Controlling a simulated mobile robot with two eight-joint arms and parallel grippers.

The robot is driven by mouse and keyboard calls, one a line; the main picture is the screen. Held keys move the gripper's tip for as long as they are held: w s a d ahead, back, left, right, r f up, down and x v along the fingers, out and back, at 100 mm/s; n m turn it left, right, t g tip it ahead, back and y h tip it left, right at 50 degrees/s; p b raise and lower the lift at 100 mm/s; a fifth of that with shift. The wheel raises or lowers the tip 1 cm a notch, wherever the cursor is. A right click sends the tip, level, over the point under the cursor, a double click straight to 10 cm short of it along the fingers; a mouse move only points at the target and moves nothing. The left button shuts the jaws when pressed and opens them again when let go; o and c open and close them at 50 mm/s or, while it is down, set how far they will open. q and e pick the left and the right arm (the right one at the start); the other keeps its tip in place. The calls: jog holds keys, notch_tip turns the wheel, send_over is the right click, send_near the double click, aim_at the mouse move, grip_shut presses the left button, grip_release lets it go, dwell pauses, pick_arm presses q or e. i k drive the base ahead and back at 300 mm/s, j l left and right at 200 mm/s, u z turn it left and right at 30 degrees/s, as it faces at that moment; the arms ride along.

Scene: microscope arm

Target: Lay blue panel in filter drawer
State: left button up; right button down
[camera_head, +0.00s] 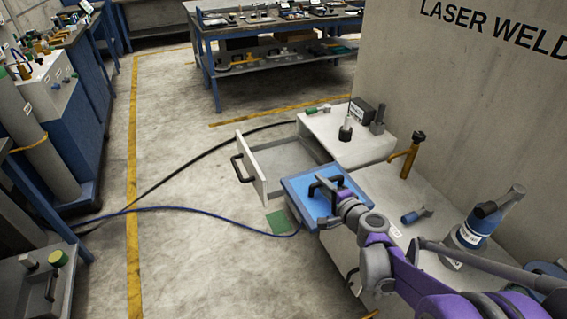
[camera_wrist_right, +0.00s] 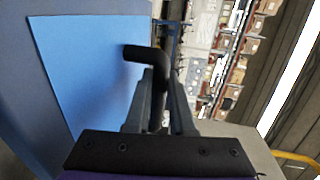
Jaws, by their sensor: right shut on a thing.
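The blue panel (camera_head: 306,193) is a flat square with a black handle on its top face. My right gripper (camera_head: 335,183) is shut on that handle; in the wrist view the gripper's fingers (camera_wrist_right: 160,98) close around the black handle (camera_wrist_right: 146,54) and the panel (camera_wrist_right: 85,70) fills the left side. The filter drawer (camera_head: 284,160) is a pale open drawer pulled out to the left of the white cabinet, with a black handle on its front. The panel is just in front of and to the right of the drawer, apparently above the floor. My left gripper is not in view.
The white cabinet (camera_head: 352,145) carries small dark parts on top. A yellow post (camera_head: 411,156), a small blue item (camera_head: 414,215) and a blue-labelled bottle (camera_head: 474,228) stand or lie on the worktop to the right. A blue cable (camera_head: 180,208) crosses the open floor at left.

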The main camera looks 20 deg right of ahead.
aim_at(285, 165)
jog(key=i+j, duration=0.15)
jog(key=i, duration=0.75)
